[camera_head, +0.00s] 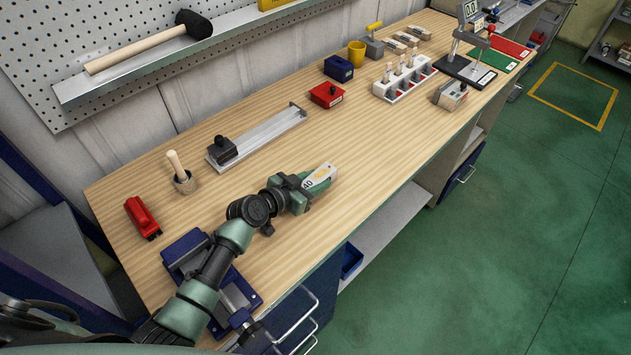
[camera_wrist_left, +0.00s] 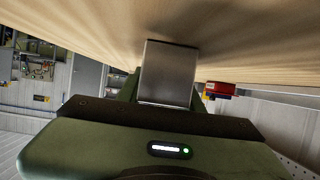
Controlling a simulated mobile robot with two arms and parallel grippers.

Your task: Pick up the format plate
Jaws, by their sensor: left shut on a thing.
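The format plate (camera_head: 319,177) is a small pale metal plate marked "40" with a yellow mark, over the front middle of the workbench in the head view. My left gripper (camera_head: 303,187) reaches in from the lower left and is shut on the plate's near end. In the left wrist view the plate (camera_wrist_left: 167,72) shows as a grey metal face sticking out ahead of the gripper, close to the wood. I cannot tell whether it touches the bench top. The gripped end is hidden by the fingers. My right gripper is not in view.
A metal rail fixture (camera_head: 262,136) lies behind the plate, with a red box (camera_head: 326,95) and blue box (camera_head: 339,69) farther back. A white rack (camera_head: 404,80) stands right. A red tool (camera_head: 142,217) and blue fixture (camera_head: 187,252) lie left. The bench right of the plate is clear.

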